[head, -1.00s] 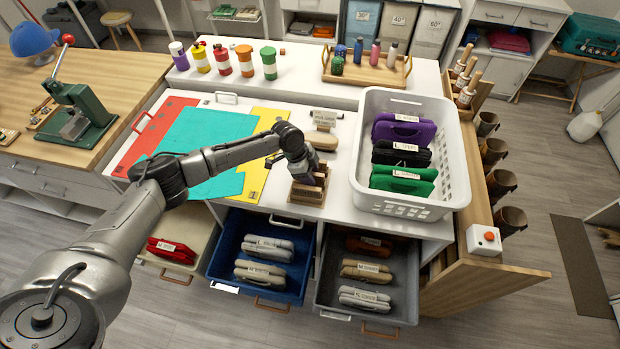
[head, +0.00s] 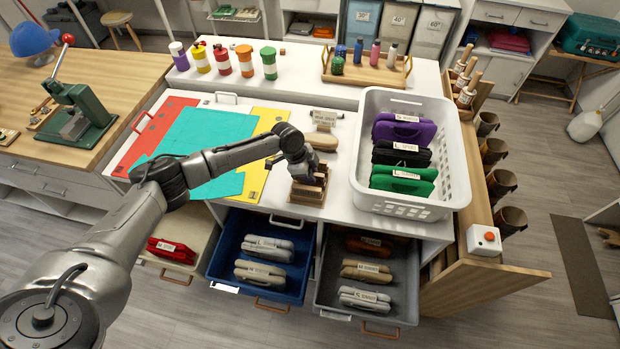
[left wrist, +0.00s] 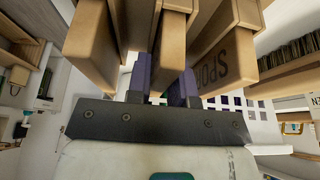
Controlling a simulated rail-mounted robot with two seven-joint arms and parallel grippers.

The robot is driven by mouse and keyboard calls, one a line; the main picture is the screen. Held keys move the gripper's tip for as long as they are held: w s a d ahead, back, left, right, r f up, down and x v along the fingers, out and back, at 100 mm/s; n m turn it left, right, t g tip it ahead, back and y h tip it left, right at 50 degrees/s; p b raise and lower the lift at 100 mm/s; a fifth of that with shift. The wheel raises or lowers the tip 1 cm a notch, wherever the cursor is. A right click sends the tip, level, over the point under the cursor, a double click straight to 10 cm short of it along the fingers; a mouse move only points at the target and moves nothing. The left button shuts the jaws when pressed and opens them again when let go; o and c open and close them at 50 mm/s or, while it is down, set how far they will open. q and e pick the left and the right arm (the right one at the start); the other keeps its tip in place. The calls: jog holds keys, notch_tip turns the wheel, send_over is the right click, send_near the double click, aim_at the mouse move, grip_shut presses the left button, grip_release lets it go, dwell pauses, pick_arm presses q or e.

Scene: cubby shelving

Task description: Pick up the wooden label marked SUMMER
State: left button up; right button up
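In the head view several small wooden labels (head: 308,190) stand together at the front of the white worktop. My left gripper (head: 303,177) is directly above them, pointing down. In the left wrist view its two purple fingers (left wrist: 162,82) are apart, one on each side of the middle wooden label (left wrist: 172,30). Whether they touch it is unclear. The label to the right (left wrist: 228,62) shows the letters "SPO"; another label (left wrist: 92,45) is to the left. I cannot read SUMMER on any of them. My right gripper is out of view.
A white basket (head: 455,165) with several cases stands to the right. Open blue (head: 222,262) and grey (head: 322,290) drawers stick out below the front edge. Colored sheets (head: 205,135) lie to the left.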

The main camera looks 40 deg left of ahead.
pick_arm(q)
grip_shut()
